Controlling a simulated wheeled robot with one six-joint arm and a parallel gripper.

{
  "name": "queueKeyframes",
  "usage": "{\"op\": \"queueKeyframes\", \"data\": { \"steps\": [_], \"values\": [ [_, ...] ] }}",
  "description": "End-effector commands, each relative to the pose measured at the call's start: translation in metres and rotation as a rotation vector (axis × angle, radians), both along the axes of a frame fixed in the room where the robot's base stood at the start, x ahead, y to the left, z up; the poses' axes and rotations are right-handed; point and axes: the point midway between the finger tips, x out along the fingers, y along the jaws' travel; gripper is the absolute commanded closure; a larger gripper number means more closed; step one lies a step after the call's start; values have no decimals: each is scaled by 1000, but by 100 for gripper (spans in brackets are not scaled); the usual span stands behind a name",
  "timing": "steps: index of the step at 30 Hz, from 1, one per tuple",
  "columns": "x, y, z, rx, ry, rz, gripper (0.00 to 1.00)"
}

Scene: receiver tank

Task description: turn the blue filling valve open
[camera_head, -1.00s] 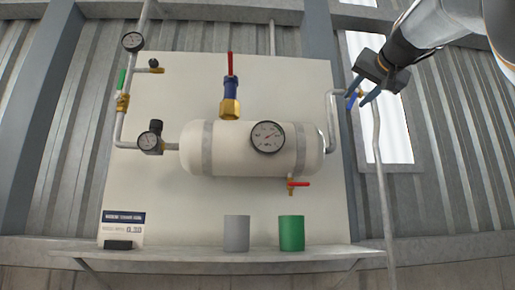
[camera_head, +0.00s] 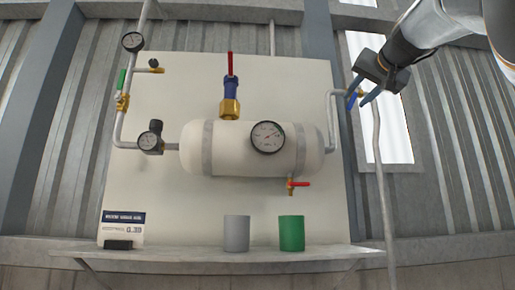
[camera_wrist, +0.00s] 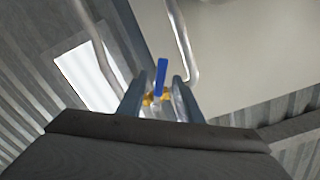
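The blue filling valve has a blue lever handle (camera_head: 352,101) and a brass body, on the pipe to the right of the white tank (camera_head: 240,150). In the wrist view the blue handle (camera_wrist: 161,77) points up the picture, between and a little beyond my fingertips, and the brass body (camera_wrist: 155,99) shows between the fingers. My gripper (camera_head: 360,92) is at the valve, and in the wrist view my gripper (camera_wrist: 158,92) has its two fingers apart, one on each side of the handle. Gaps show beside the handle; I cannot tell whether either finger touches it.
A pipe (camera_head: 331,110) runs from the tank's right end to the valve, and another pipe (camera_head: 384,190) drops below it. A red-handled drain valve (camera_head: 298,184) hangs under the tank. A grey cup (camera_head: 236,233) and a green cup (camera_head: 291,233) stand on the shelf (camera_head: 200,256).

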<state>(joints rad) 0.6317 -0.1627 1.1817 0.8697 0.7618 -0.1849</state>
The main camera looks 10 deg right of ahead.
Motion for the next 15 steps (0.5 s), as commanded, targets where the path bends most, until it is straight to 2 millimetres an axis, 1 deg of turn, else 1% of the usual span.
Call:
{"op": "queueKeyframes", "data": {
  "steps": [8,10,13,15],
  "values": [
    [0,-3,3,-2,-1,-1,68],
    [3,-3,5,0,2,1,68],
    [12,-4,6,1,1,2,68],
    [23,-3,7,1,2,4,68]
  ]
}}
